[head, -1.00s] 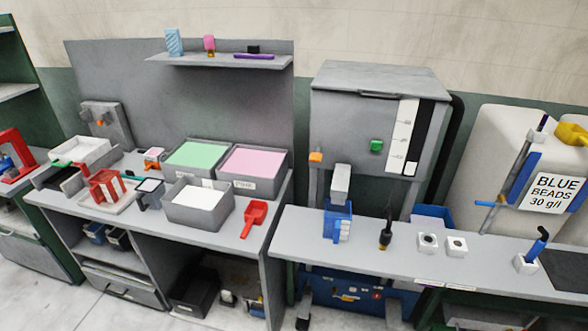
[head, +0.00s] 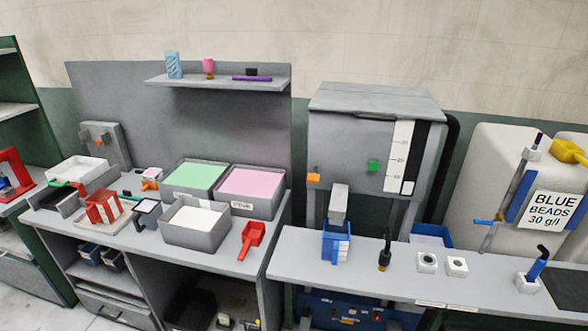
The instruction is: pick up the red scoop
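The red scoop (head: 252,238) lies on the left grey bench (head: 215,257), near its right front corner. Its handle points toward the front edge and its tray end faces the back. It sits just right of the grey bin of white material (head: 194,238) and in front of the bin of pink material (head: 251,187). Nothing covers it. Neither of my grippers shows in the head view.
A bin of green material (head: 194,176) stands behind the white one. A red press-like fixture (head: 103,207) is at the bench's left. The right bench (head: 350,268) carries a blue container (head: 337,243), a dark nozzle tool (head: 385,254) and small white blocks (head: 427,262).

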